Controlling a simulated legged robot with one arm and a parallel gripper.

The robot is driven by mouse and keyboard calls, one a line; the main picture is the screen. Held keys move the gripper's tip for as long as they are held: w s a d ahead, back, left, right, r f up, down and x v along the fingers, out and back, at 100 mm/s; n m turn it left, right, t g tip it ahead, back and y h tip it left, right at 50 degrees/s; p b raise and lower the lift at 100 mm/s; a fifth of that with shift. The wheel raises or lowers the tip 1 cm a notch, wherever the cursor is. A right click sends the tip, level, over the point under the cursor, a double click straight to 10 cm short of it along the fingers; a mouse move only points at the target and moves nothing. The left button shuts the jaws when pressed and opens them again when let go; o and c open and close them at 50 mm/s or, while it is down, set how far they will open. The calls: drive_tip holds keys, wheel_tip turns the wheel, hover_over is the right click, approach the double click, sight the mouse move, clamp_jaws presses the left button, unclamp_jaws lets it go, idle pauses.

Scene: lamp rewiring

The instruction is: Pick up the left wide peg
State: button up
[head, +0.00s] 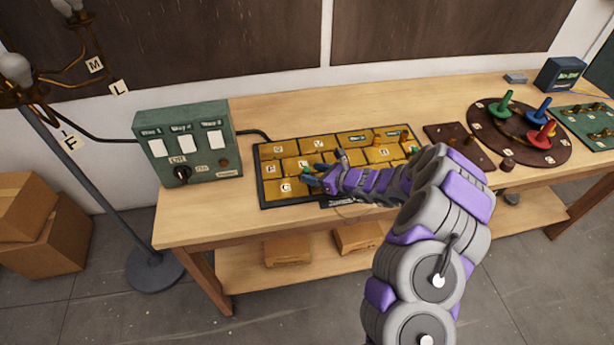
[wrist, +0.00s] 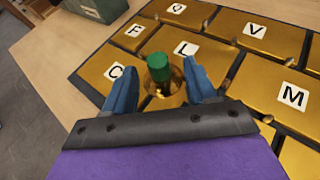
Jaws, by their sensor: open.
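A green-topped peg (wrist: 158,68) stands in a round hole of a gold tile, beside the C and L tiles, in the wrist view. In the head view only a bit of green (head: 319,167) shows beside my fingers. My gripper (head: 322,172) is low over the left part of the gold-tiled board (head: 262,180). In the wrist view the blue fingers of my gripper (wrist: 160,84) are open, one on each side of the peg, with gaps visible. Whether they touch it below is hidden. My arm covers the board's right front.
A green switch box (head: 187,145) stands left of the board. To the right are a brown board (head: 460,147) and a round base (head: 525,157) with coloured cones. Bare wood lies in front.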

drive_tip(key=shift+x, duration=1.1)
drive_tip(key=shift+s, duration=0.1)
clamp_jaws()
